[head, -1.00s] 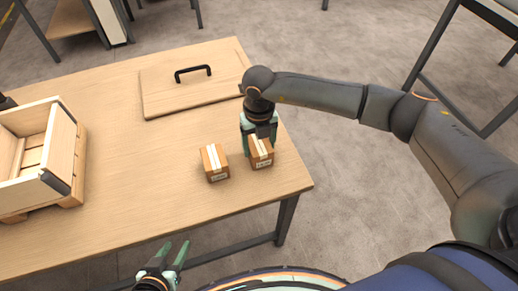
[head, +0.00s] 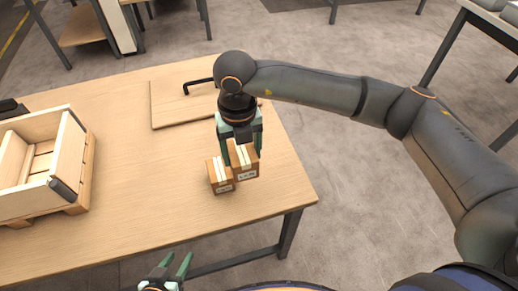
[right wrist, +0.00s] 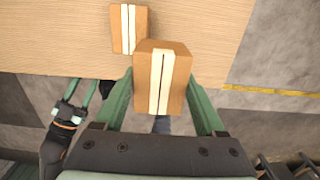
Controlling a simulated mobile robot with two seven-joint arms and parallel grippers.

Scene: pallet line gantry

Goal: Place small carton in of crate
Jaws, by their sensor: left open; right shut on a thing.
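My right gripper (head: 240,142) is shut on a small brown carton (head: 244,166) with a pale tape stripe, and the carton looks lifted above the table. The held carton (right wrist: 161,80) fills the middle of the right wrist view between the green fingers. A second small carton (head: 220,178) stands on the table just left of the held one; it also shows in the right wrist view (right wrist: 128,28). The wooden crate (head: 70,155) stands at the table's left, open at the top, and looks empty where I see inside. My left gripper (head: 176,266) is open and empty off the table's front edge.
The wooden table (head: 140,190) is clear between the crate and the cartons. A flat wooden lid (head: 170,103) with a black handle (head: 197,84) lies at the back, partly hidden by my right arm. Other tables stand beyond on the grey floor.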

